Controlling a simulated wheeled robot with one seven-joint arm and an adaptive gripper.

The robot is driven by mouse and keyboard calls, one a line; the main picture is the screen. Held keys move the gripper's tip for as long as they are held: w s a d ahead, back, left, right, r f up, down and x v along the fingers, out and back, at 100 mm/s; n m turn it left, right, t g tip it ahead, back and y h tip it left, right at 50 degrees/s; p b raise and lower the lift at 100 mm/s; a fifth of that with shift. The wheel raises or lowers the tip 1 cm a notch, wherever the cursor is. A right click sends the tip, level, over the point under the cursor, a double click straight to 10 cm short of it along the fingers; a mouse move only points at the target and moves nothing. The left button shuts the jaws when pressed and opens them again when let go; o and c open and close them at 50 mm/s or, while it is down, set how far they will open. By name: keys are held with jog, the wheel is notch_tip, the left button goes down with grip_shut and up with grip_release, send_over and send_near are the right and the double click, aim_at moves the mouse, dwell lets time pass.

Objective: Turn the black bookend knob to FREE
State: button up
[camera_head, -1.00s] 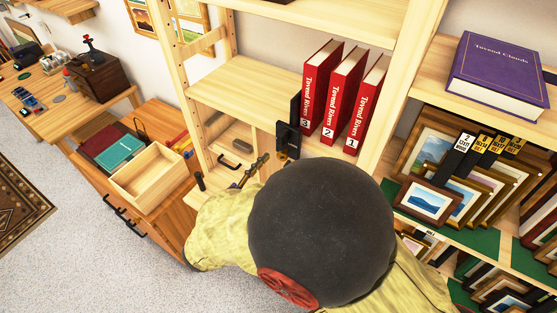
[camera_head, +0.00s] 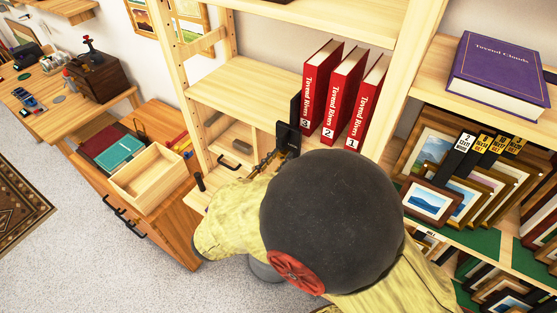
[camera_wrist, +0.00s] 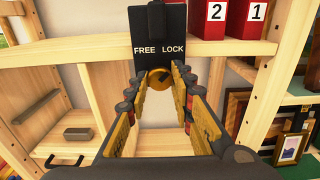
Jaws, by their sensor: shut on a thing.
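The black bookend (camera_head: 288,136) stands at the left end of the red books on the shelf. In the wrist view, the bookend (camera_wrist: 160,20) has FREE printed on the left and LOCK on the right. Its round brass-coloured knob (camera_wrist: 160,77) sits below the words with a dark slanted mark on it; which word it points to is hard to tell. My gripper (camera_wrist: 161,86) is shut on the knob, one finger at each side. In the head view, my gripper (camera_head: 274,158) reaches the bookend's front, and the knob is hidden.
Red books (camera_head: 345,95) stand right of the bookend. A purple book (camera_head: 500,75) lies on the shelf at right, above framed prints (camera_head: 430,200). A wooden compartment with a dark handle (camera_head: 236,160) is below left. An open wooden box (camera_head: 150,178) stands farther left.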

grip_shut()
jog(key=shift+r+n+p, duration=0.15)
jog(key=shift+n+p, duration=0.15)
jog(key=shift+p, duration=0.45)
jog(key=n+p, duration=0.2)
jog(key=p, duration=0.3)
jog(key=shift+r+n+p, duration=0.2)
jog(key=shift+n+p, duration=0.1)
jog(key=shift+n, duration=0.1)
jog(key=n+p, duration=0.4)
jog(key=p, duration=0.3)
jog(key=n+p, duration=0.5)
jog(key=p, duration=0.1)
jog(key=shift+s+f+n+p, duration=0.1)
jog(key=shift+n+p, duration=0.2)
jog(key=shift+n, duration=0.1)
jog(key=n+p, duration=0.3)
jog(key=n, duration=0.1)
jog(key=shift+d+f+n+p, duration=0.1)
jog(key=shift+f+n+p, duration=0.05)
jog(key=shift+n+p, duration=0.2)
